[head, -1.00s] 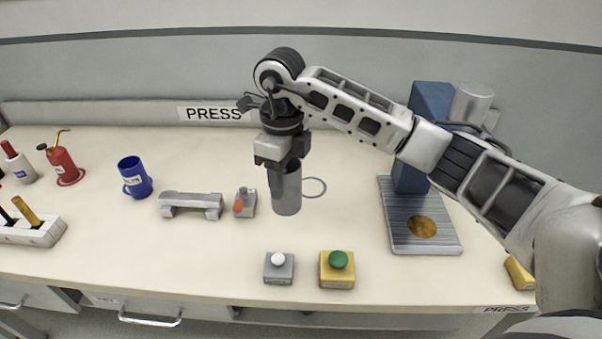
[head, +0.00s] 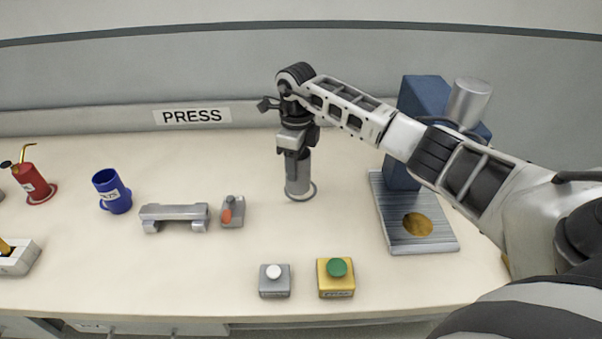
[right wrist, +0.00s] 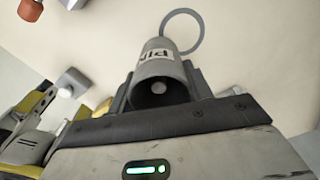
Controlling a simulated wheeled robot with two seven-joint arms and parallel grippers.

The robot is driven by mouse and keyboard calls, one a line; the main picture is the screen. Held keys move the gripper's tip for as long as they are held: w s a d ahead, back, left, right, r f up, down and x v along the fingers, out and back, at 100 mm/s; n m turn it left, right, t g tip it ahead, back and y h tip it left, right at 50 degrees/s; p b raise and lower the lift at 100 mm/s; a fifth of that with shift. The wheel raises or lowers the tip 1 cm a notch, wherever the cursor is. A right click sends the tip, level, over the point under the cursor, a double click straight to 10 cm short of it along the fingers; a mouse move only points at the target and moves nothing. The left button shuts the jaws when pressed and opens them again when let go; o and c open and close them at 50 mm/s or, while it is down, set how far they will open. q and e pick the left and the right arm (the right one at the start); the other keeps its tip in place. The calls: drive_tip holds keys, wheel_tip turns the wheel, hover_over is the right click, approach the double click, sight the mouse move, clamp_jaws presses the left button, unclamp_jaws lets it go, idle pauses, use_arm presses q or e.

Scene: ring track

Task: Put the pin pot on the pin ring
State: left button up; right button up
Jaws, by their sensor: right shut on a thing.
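The pin pot (head: 299,183) is a grey open cylinder, held roughly upright. My right gripper (head: 298,154) is shut on it near its top. In the right wrist view the pot (right wrist: 160,66) shows its open mouth and a label starting "PI". The pin ring (head: 314,194) is a thin grey ring on the table. In the head view the pot's lower end overlaps it. In the right wrist view the ring (right wrist: 202,30) sticks out past the pot's far end. I cannot tell whether the pot touches the table.
A grey switch block (head: 233,212) and a grey stand (head: 174,218) lie left of the pot. White-button (head: 274,272) and green-button (head: 337,268) boxes are in front. A blue press (head: 402,182) stands right, a blue mug (head: 110,192) left. The table behind the pot is clear.

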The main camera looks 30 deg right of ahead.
sight(301, 174)
drive_tip(key=shift+w+d+f+b, duration=0.2)
drive_tip(key=shift+d+f+b, duration=0.1)
drive_tip(key=shift+f+b, duration=0.3)
drive_tip(key=shift+w+d+f+b, duration=0.15)
drive_tip(key=shift+d+f+b, duration=0.2)
drive_tip(key=shift+b, duration=0.1)
wheel_tip(301, 174, down, 4)
drive_tip(key=b, duration=0.2)
drive_tip(key=shift+d+r+b, duration=0.1)
drive_tip(key=shift+r+b, duration=0.15)
drive_tip(key=shift+b, duration=0.1)
drive_tip(key=shift+r, duration=0.15)
drive_tip(key=o, duration=1)
drive_tip(key=shift+c, duration=0.2)
use_arm(q)
drive_tip(key=shift+w+d+f+h, duration=0.1)
drive_tip(key=shift+d+f+h, duration=0.1)
drive_tip(key=shift+f, duration=0.3)
drive_tip(key=shift+w+d+f+h, duration=0.1)
drive_tip(key=shift+d+f, duration=0.05)
drive_tip(key=shift+f, duration=0.3)
